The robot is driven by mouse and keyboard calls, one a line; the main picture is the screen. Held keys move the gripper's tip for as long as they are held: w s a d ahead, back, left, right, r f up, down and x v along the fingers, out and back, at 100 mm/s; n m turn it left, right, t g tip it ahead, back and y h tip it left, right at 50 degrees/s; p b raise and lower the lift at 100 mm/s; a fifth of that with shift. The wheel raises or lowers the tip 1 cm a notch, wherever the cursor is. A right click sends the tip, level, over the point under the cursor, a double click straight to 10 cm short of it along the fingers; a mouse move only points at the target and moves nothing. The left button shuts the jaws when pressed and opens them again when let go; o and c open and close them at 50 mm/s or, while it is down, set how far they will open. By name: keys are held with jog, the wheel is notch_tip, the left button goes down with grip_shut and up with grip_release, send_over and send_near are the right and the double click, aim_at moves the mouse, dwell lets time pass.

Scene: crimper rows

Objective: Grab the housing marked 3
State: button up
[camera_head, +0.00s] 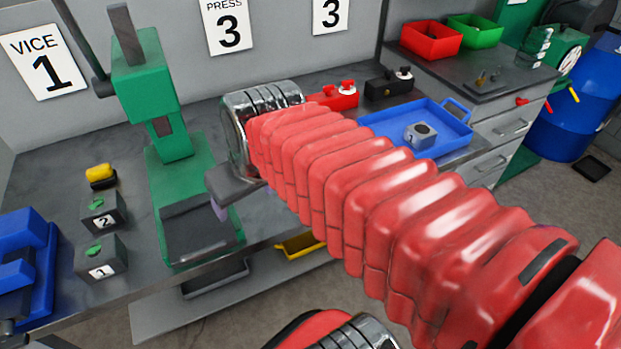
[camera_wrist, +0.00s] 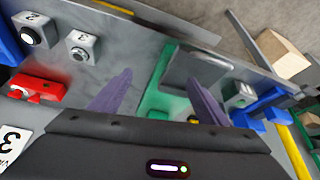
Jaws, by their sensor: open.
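In the wrist view, a small grey housing (camera_wrist: 83,46) with a round bore stands on the bench; the small mark on its face looks like a 3, but is hard to read. My arm hides it in the head view. My gripper (camera_wrist: 158,98) is open and empty, its two purple fingers apart above the bench, with the housing beyond and left of them. In the head view only a bit of a purple finger shows below my wrist. Another grey housing (camera_head: 420,135) sits in the blue tray (camera_head: 374,120); its mark is unclear.
A green press (camera_head: 166,165) stands left of my wrist. Grey boxes with green buttons (camera_head: 103,212) and a blue vice (camera_head: 22,265) are further left. A red device (camera_head: 335,97) and a black one (camera_head: 388,88) stand behind my arm. Bare bench surrounds the housing.

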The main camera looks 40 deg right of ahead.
jog(key=shift+o, duration=0.9)
jog(key=w+d+m, duration=0.1)
jog(key=w+d, duration=0.1)
jog(key=d, duration=0.7)
jog(key=shift+w+d+f+g, duration=0.15)
jog(key=shift+w+f+g, duration=0.05)
jog(key=shift+g, duration=0.1)
jog(key=d+f+m, duration=0.1)
jog(key=d, duration=1)
jog(key=shift+s+d+h, duration=0.2)
jog(key=shift+h, duration=0.1)
jog(key=shift+f, duration=0.25)
jog(key=shift+x, duration=4.15)
jog(key=shift+f, duration=0.1)
jog(key=shift+x, duration=2.55)
jog(key=shift+s+a, duration=0.15)
jog(key=shift+s, duration=0.05)
